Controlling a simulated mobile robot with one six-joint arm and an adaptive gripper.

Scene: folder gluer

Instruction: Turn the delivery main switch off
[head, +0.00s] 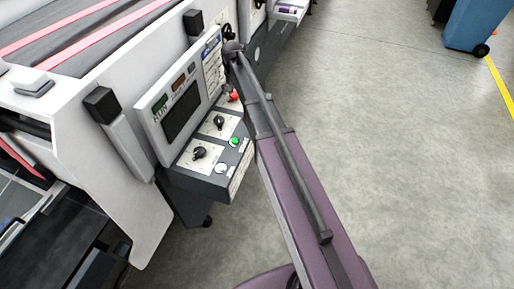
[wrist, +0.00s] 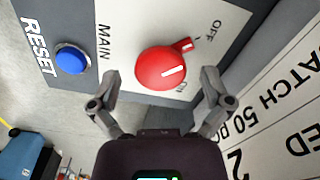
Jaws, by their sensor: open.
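The delivery main switch is a round red knob (wrist: 160,70) on a white plate marked MAIN, OFF and ON in the wrist view. A short red tab on its rim points towards the OFF side, and a white line on its face points right, between the OFF and ON words. My gripper (wrist: 161,76) is open, with one finger on each side of the knob's lower part; nothing is held. I cannot tell whether the fingers touch the knob. In the head view a red control (head: 234,96) shows on the panel beside my arm; my fingers cannot be made out there.
A blue RESET button (wrist: 71,58) sits left of the switch. A printed white label board (wrist: 285,125) rises at right. The head view shows black knobs (head: 198,152), a green button (head: 235,142) and a dark screen (head: 182,112). Open floor (head: 400,150) lies right.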

